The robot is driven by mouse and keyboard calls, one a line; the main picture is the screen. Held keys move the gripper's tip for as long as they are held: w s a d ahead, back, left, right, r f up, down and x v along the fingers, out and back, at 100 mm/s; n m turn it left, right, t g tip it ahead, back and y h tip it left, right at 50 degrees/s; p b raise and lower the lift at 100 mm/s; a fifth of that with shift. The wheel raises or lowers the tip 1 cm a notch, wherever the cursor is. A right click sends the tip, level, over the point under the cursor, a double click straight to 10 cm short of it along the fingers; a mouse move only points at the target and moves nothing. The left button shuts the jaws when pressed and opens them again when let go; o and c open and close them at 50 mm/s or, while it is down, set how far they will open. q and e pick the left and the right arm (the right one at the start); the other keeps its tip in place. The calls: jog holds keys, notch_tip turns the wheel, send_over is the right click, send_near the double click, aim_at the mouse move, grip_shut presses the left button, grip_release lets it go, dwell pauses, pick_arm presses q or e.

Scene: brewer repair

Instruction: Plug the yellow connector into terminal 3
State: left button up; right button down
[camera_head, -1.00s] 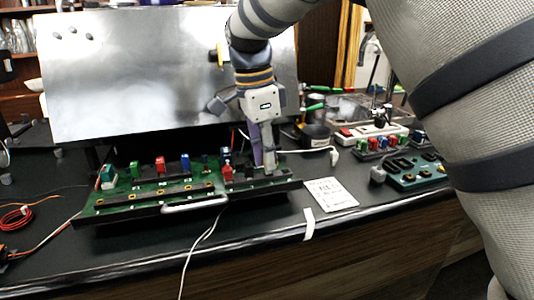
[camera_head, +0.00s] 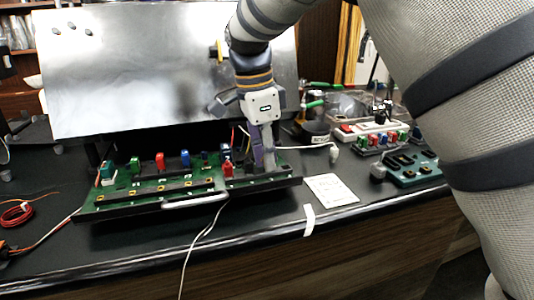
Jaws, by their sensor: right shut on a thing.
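My right gripper (camera_head: 263,160) points down over the right end of a green circuit board (camera_head: 150,191) that lies in a black tray on the bench. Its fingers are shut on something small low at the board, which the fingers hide. I cannot make out a yellow connector between them. Red, green and blue connectors stand upright along the board, including a red one (camera_head: 160,162) and a green one (camera_head: 135,166). A red and a blue connector (camera_head: 226,165) stand just left of the fingers. I cannot read terminal numbers. My left gripper is not in view.
A metal panel (camera_head: 140,75) stands behind the board. A white paper card (camera_head: 331,190) lies to the right of the board. A dark green socket block (camera_head: 412,168) and a rack of colored connectors (camera_head: 385,140) are farther right. A red cable coil (camera_head: 16,215) lies at the left.

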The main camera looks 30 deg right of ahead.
dwell(0.4)
jog(key=c, duration=1.5)
grip_release()
jog(key=shift+c, duration=0.2)
notch_tip(320, 180, up, 12)
jog(key=a, duration=0.1)
jog(key=shift+w+a, duration=0.15)
jog(key=shift+a, duration=0.2)
jog(key=shift+f, duration=0.1)
